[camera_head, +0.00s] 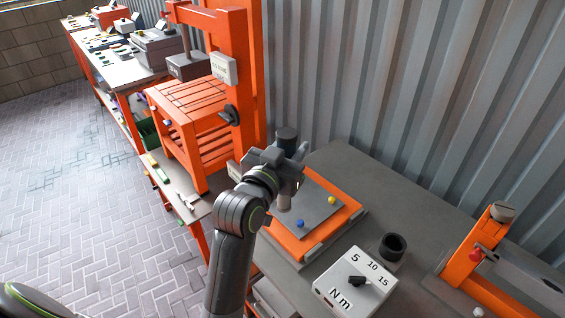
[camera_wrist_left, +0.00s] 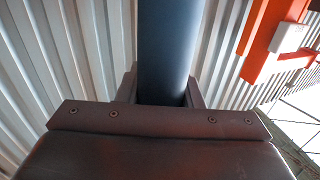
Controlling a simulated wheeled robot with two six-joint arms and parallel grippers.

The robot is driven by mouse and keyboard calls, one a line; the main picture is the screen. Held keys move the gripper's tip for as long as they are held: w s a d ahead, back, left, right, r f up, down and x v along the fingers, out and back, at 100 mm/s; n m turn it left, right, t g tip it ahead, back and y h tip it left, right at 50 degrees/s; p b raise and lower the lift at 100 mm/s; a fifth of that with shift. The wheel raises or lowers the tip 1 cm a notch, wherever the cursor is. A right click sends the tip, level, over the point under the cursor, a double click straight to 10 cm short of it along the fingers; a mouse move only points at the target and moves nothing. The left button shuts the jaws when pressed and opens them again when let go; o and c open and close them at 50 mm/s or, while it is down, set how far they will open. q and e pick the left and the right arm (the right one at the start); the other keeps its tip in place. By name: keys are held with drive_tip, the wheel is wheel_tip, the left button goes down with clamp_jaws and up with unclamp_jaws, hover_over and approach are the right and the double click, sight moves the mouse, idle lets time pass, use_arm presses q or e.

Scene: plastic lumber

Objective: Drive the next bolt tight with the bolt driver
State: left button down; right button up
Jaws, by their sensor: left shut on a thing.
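My left gripper (camera_head: 290,160) is shut on the bolt driver, whose dark round top (camera_head: 287,133) sticks up above the jaws. In the left wrist view the driver (camera_wrist_left: 168,50) is a thick dark cylinder standing between the two fingers. Its lower end (camera_head: 285,200) points down over the left part of a grey plate (camera_head: 315,212) in an orange fixture (camera_head: 290,243). A blue bolt head (camera_head: 300,223) and a yellow bolt head (camera_head: 332,199) show on the plate. The arm and driver hide the plate's left part. I cannot tell whether the tip touches anything.
A white box (camera_head: 340,295) marked 5, 10, 15 and N m, with a black knob, stands in front of the fixture. A black round holder (camera_head: 393,247) is right of it. An orange frame (camera_head: 470,265) stands at right. An orange press (camera_head: 235,90) rises behind the arm.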

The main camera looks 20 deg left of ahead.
use_arm(q)
drive_tip(key=w+d+f+m+h, duration=0.1)
drive_tip(key=w+d+f+h, duration=0.1)
drive_tip(key=w+d+f, duration=0.1)
drive_tip(key=shift+w+f+p, duration=0.45)
drive_tip(key=shift+w+f, duration=0.2)
drive_tip(key=shift+w, duration=0.35)
drive_tip(key=shift+f+b, duration=2)
drive_tip(key=shift+f, duration=0.85)
